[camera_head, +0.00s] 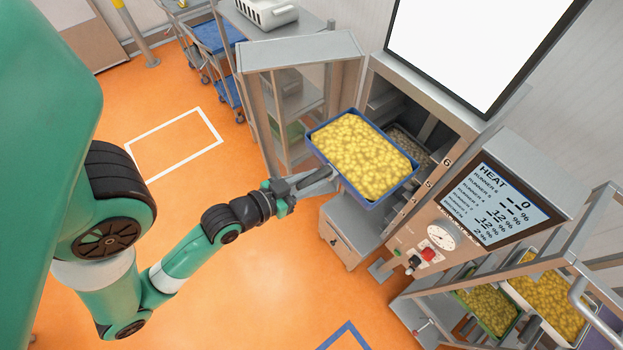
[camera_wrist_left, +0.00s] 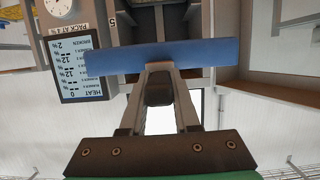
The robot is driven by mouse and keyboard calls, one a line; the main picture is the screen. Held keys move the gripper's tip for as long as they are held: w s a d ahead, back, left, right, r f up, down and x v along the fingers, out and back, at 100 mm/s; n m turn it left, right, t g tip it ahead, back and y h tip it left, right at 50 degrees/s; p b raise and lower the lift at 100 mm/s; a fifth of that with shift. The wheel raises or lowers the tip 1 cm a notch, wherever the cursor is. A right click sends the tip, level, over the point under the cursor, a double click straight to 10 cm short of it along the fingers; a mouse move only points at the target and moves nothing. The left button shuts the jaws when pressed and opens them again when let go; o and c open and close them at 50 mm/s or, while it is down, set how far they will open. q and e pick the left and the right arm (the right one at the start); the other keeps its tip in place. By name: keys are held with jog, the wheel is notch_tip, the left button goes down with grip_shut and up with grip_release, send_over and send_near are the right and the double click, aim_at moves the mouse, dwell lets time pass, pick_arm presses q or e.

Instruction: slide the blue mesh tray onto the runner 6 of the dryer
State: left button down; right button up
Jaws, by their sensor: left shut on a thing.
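The blue mesh tray (camera_head: 394,192) is full of yellow pieces and hangs in front of the dryer's (camera_head: 378,72) open front. My left gripper (camera_head: 326,178) is shut on the tray's near edge and holds it in the air. In the left wrist view, the tray's blue edge (camera_wrist_left: 205,52) runs across the fingertips (camera_wrist_left: 158,72), slightly tilted. The number 6 (camera_head: 447,162) is marked on the dryer's right post, with 5 below it. The tray covers much of the opening, so runner 6 is partly hidden. My right gripper is out of view.
Another filled tray (camera_head: 406,147) sits inside the dryer. The open dryer door (camera_head: 296,52) stands left of the opening. A control panel (camera_head: 497,205) is at the right, beside a rack with more filled trays (camera_head: 489,306). Orange floor is clear in front.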

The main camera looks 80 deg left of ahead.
pick_arm(q)
send_over(357, 159)
jog(key=shift+d+r, duration=0.1)
jog(key=shift+r, duration=0.1)
jog(key=w+a+b, duration=0.4)
jog(key=w+a, duration=0.2)
jog(key=w, duration=0.6)
jog(key=shift+a, duration=0.25)
dwell(0.4)
jog(key=shift+f+b, duration=0.5)
jog(key=shift+b, duration=0.05)
dwell(0.3)
